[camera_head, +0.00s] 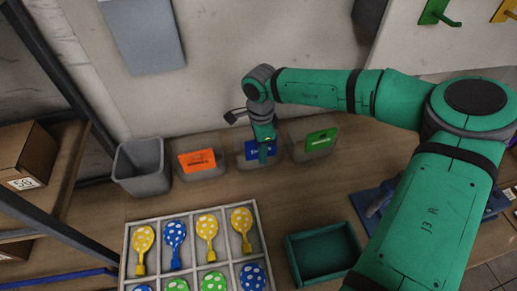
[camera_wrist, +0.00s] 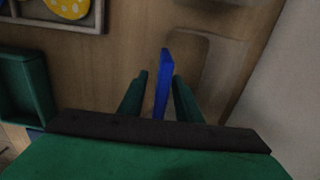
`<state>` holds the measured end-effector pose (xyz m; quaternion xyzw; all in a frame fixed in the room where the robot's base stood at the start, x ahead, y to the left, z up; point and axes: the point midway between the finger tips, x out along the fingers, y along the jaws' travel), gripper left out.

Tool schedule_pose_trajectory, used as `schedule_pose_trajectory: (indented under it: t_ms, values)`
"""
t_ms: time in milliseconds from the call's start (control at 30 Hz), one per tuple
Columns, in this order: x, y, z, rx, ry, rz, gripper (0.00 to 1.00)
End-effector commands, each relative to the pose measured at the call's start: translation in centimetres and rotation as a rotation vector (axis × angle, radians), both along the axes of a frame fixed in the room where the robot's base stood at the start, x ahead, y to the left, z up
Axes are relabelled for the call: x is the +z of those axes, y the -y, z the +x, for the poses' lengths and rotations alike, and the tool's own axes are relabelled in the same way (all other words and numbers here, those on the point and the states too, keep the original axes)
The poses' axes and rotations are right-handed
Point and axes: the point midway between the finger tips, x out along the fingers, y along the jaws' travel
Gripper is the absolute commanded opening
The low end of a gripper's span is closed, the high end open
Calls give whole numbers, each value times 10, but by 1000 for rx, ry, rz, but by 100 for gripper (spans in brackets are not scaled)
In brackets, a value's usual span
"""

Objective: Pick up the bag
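A thin blue packet (camera_head: 252,151), which may be the bag, stands upright in the middle grey holder (camera_head: 244,162) by the wall. My gripper (camera_head: 264,150) points down over it and hides part of its face. In the wrist view the blue packet (camera_wrist: 163,82) shows edge-on between the two green fingers of my gripper (camera_wrist: 160,85). Gaps show on both sides of it, so the fingers look open around it. An orange packet (camera_head: 197,161) stands to the left and a green one (camera_head: 321,140) to the right, each in its own grey holder.
A grey bin (camera_head: 143,167) stands left of the holders. In front are a white divided tray (camera_head: 126,242) of dotted balloon shapes and a dark green box (camera_head: 291,258). The wall is close behind the holders. Bare wood lies between holders and tray.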

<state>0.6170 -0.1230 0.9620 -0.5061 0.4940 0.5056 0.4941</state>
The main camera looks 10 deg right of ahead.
Motion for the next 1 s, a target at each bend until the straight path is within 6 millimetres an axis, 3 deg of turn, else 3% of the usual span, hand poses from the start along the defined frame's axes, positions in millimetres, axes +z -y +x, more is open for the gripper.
schedule_pose_trajectory:
  t_ms: [67,200,667,900,1000]
  values:
    - [0,1,0,-2,0,0,29]
    - [0,2,0,-3,0,0,0]
    - [6,0,0,-1,1,0,0]
    - [34,0,1,0,2,-1,0]
    - [51,3,-16,-1,1,-2,0]
